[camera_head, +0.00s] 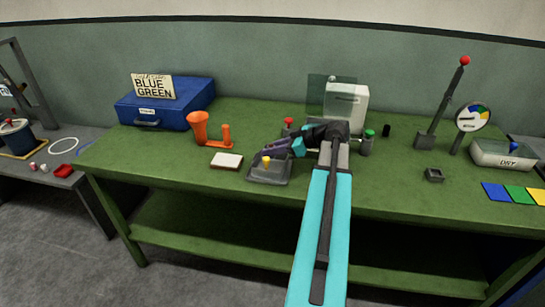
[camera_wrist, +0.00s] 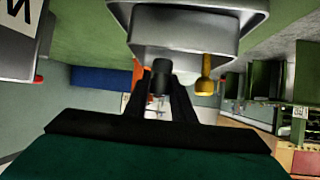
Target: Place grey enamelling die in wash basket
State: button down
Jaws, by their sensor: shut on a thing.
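My gripper (camera_wrist: 162,85) is shut on a small dark grey cylinder, the grey die (camera_wrist: 161,76), seen between the fingertips in the wrist view. In the head view my gripper (camera_head: 272,153) is low over the bench, just behind a flat grey metal fixture with a yellow knob (camera_head: 264,178). The die cannot be made out there. The fixture also fills the upper middle of the wrist view (camera_wrist: 185,50), which looks upside down. I cannot tell for sure which thing is the wash basket. A pale tray marked DRY (camera_head: 505,155) stands at the right.
A white box (camera_head: 346,103) stands behind my arm. A small grey square block (camera_head: 434,175) lies right. The bench's front left is clear.

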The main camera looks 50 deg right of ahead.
aim_at(273, 157)
jog(key=shift+f+p, duration=0.3)
jog(key=shift+f, duration=1.55)
jog(key=shift+f, duration=0.1)
jog(key=c, duration=1.8)
grip_release()
jog(key=shift+s+d+r, duration=0.15)
jog(key=shift+s+r, duration=0.1)
jog(key=shift+s, duration=0.05)
jog(key=b+v, duration=0.1)
jog(key=v, duration=1)
jog(key=shift+b, duration=0.35)
jog(key=shift+s+r, duration=0.1)
